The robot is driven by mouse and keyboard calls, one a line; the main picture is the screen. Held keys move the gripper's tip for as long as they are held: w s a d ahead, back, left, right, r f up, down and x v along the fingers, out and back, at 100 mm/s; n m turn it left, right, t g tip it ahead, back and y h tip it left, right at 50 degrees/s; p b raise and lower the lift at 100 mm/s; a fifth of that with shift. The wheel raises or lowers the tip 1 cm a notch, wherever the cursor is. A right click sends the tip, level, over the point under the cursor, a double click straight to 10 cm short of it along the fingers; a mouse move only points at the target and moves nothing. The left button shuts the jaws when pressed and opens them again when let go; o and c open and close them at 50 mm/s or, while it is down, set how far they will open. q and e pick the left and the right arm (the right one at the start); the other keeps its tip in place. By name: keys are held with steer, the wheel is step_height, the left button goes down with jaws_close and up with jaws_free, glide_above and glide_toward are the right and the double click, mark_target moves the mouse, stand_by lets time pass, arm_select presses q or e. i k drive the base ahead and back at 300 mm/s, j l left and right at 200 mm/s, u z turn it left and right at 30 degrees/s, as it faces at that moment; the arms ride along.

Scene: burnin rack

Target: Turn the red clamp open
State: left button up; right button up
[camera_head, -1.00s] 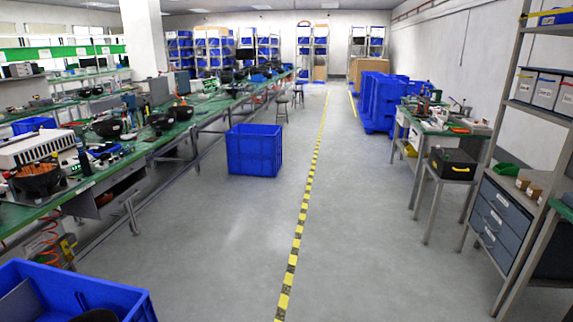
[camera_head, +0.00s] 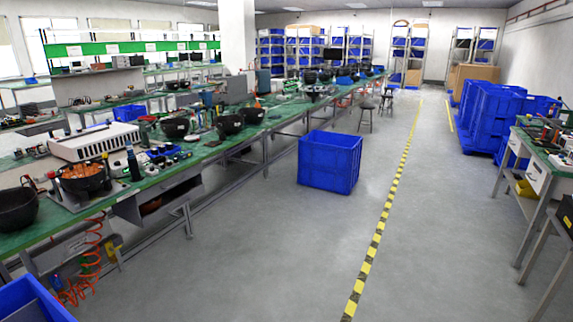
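I cannot make out a red clamp in the head view. Small red items show on the right-hand workbench (camera_head: 545,150), but they are too small to identify. Neither of my grippers is in view.
A blue crate (camera_head: 330,162) stands on the floor left of the yellow-black floor line (camera_head: 372,250). A long green workbench (camera_head: 150,184) with black bowls runs along the left. Stacked blue crates (camera_head: 490,105) stand at the right. Another blue crate (camera_head: 30,300) is at the lower left.

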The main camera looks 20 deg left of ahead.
mark_target(51, 174)
steer(key=i+u, duration=0.2)
steer(key=u, duration=0.25)
steer(key=i+u, duration=0.25)
steer(key=u, duration=0.15)
steer(key=i+l+u, duration=0.1)
steer(key=u, duration=0.35)
steer(key=i+l+u, duration=0.1)
steer(key=i+u, duration=0.3)
steer(key=i+l+u, duration=0.15)
steer(key=u, duration=0.2)
